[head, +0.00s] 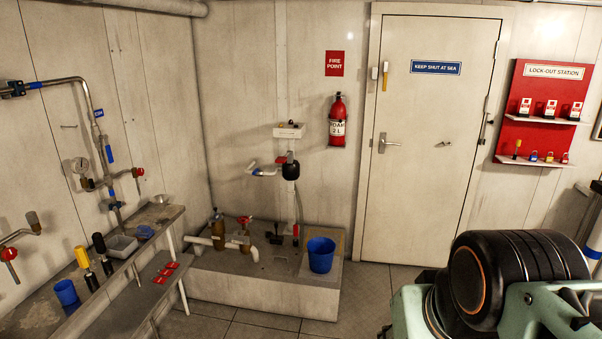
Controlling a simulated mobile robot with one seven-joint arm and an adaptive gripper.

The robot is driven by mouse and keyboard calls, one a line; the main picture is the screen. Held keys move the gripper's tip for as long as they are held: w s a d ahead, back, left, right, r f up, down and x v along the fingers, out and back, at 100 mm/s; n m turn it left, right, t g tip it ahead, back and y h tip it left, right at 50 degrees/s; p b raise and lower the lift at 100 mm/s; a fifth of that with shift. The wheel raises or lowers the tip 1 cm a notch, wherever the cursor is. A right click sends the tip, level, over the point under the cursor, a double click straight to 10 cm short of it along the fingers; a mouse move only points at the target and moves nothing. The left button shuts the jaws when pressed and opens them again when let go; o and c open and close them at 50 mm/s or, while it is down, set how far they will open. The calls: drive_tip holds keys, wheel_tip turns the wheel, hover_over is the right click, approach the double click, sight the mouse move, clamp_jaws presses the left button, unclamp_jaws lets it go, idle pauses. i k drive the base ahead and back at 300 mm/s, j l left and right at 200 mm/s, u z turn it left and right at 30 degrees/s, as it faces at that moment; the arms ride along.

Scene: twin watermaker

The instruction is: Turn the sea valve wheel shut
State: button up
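A small red wheel (244,220) tops a bronze valve body (238,241) on the low concrete plinth (262,288) in the back corner; it looks like the sea valve, but I can read no label on it. Whether it is open or closed cannot be told at this size. A second bronze fitting (217,228) stands just left of it, with a pale pipe at its foot. My gripper is not in view. Only a black and pale green part of my own arm shows at the lower right, well away from the valve.
The floor (376,294) before the door (425,140) is clear.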

sight(243, 220)
drive_tip(key=i+l+u, duration=0.1)
drive_tip(key=i+u, duration=0.15)
drive_tip(key=i, duration=0.3)
drive_tip(key=i+l+u, duration=0.25)
drive_tip(key=i, duration=0.25)
drive_tip(key=i+l+u, duration=0.35)
drive_tip(key=i, duration=0.15)
drive_tip(key=i+l+u, duration=0.35)
drive_tip(key=i, duration=0.15)
drive_tip(key=i+l+u, duration=0.1)
drive_tip(key=i, duration=0.35)
drive_tip(key=i+l+u, duration=0.1)
drive_tip(key=i+l, duration=0.15)
drive_tip(key=i, duration=0.15)
drive_tip(key=i+l+u, duration=0.15)
drive_tip(key=i, duration=0.25)
drive_tip(key=i+j+u, duration=0.15)
drive_tip(key=l, duration=0.15)
drive_tip(key=z, duration=0.05)
